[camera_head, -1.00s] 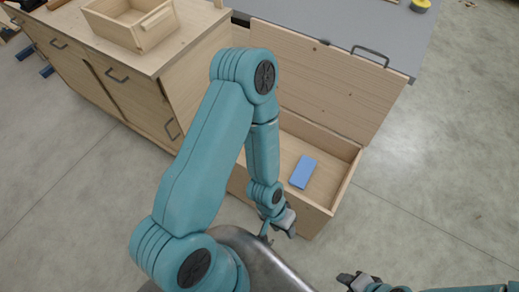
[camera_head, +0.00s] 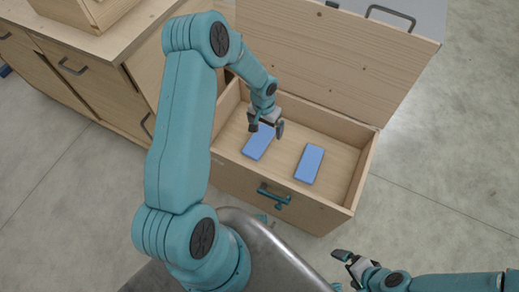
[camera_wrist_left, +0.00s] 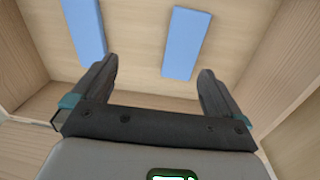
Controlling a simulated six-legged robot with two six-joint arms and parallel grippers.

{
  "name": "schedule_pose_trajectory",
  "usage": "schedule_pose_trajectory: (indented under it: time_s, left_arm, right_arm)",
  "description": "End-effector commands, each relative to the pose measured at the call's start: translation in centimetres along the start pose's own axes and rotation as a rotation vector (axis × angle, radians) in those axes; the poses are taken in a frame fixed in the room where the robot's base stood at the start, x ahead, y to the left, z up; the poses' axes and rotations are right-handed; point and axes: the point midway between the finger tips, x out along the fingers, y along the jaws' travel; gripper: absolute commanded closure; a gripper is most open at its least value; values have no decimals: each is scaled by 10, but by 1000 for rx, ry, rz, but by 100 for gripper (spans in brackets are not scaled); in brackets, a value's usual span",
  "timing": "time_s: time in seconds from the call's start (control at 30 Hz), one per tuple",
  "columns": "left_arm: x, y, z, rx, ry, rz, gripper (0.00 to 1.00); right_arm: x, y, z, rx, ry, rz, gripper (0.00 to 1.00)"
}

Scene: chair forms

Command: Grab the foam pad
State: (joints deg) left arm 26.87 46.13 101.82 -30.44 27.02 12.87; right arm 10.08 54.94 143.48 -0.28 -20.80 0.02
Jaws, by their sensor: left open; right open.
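Two blue foam pads lie flat and apart on the floor of an open wooden chest. The left pad (camera_head: 257,147) is partly hidden behind my left gripper (camera_head: 266,127); the right pad (camera_head: 309,164) is in full view. The left wrist view shows one pad (camera_wrist_left: 84,28) at upper left, cut by the frame edge, and another (camera_wrist_left: 186,42) near the middle, beyond the fingers. My left gripper is open and empty, over the left pad in the head view; it also shows in the left wrist view (camera_wrist_left: 157,78). My right gripper (camera_head: 355,264) is open and empty, outside the chest.
The chest (camera_head: 228,178) has walls around the pads, with its lid (camera_head: 325,55) raised at the back. A wooden cabinet (camera_head: 85,60) stands at the left. Bare concrete floor lies to the right.

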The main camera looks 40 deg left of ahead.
Motion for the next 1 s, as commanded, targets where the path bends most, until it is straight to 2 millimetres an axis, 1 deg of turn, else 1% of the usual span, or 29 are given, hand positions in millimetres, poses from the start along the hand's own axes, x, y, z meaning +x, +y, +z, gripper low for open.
schedule_pose_trajectory:
  time_s: [0.03,0.1,0.13,0.17,0.23,0.4,0.5,0.6,0.77,1.0]
  left_arm:
    - [5,-19,-8,-15,5,-38,0]
    - [5,-33,-12,-25,0,-72,0]
    - [7,-35,-13,-27,-2,-79,0]
    - [11,-36,-13,-28,-4,-83,0]
    - [25,-36,-11,-26,-6,-83,0]
    - [66,-36,-10,-24,-7,-81,0]
    - [86,-36,-11,-22,-4,-81,0]
    - [100,-38,-12,-23,-4,-81,0]
    - [110,-41,-13,-23,-3,-81,0]
    - [148,-50,-14,-23,-3,-81,0]
  right_arm:
    - [13,5,0,0,0,0,0]
    - [15,6,0,0,1,0,0]
    - [16,6,0,0,1,0,0]
    - [16,6,-1,0,1,0,0]
    - [17,6,-1,0,1,0,0]
    - [24,9,-1,0,1,0,0]
    - [27,10,-1,0,1,0,0]
    - [29,11,-1,0,1,0,0]
    - [31,11,-1,0,1,0,0]
    - [39,14,-1,0,1,0,0]
